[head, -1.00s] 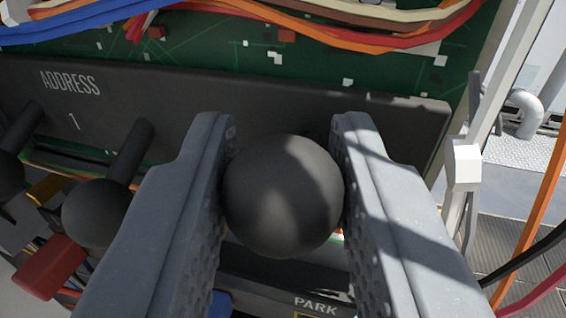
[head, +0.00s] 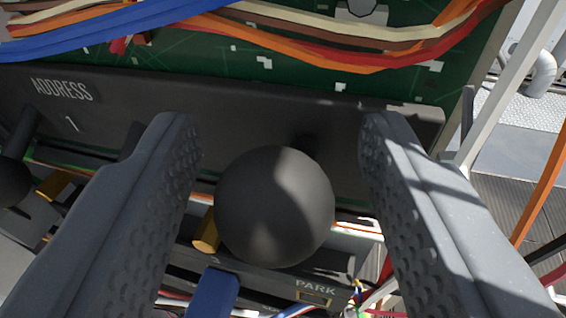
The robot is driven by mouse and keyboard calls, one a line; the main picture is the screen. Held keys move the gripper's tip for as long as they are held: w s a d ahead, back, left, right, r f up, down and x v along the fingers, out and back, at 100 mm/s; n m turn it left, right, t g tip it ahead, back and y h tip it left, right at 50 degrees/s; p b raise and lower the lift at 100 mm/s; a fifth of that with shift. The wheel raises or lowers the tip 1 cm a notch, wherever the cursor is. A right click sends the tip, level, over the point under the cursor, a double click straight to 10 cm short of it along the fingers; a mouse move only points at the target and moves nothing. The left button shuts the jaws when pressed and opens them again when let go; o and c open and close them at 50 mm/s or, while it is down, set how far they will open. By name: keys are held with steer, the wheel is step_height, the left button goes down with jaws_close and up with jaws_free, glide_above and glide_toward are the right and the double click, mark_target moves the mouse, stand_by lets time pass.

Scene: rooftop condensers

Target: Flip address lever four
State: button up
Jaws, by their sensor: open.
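A dark lever with a round black ball knob (head: 274,206) stands at the right end of the address panel (head: 250,120). My gripper (head: 275,140) is open, with one grey textured finger on each side of the knob and a visible gap on both sides. The knob hides most of its own shaft. Another black knob (head: 12,182) shows at the far left edge. My left finger hides most of the lever between them. The panel reads "ADDRESS" and "1"; I cannot read a number four.
A circuit board (head: 290,65) with blue, orange and red wires (head: 330,50) crosses the top. A blue part (head: 213,293) and a "PARK" label (head: 315,287) lie below the knob. A white frame post (head: 503,85) and loose cables (head: 540,195) stand at the right.

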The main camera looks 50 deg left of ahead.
steer(key=shift+d, duration=0.1)
steer(key=b+v, duration=0.2)
steer(key=v, duration=1.1)
steer(key=shift+s+d, duration=0.25)
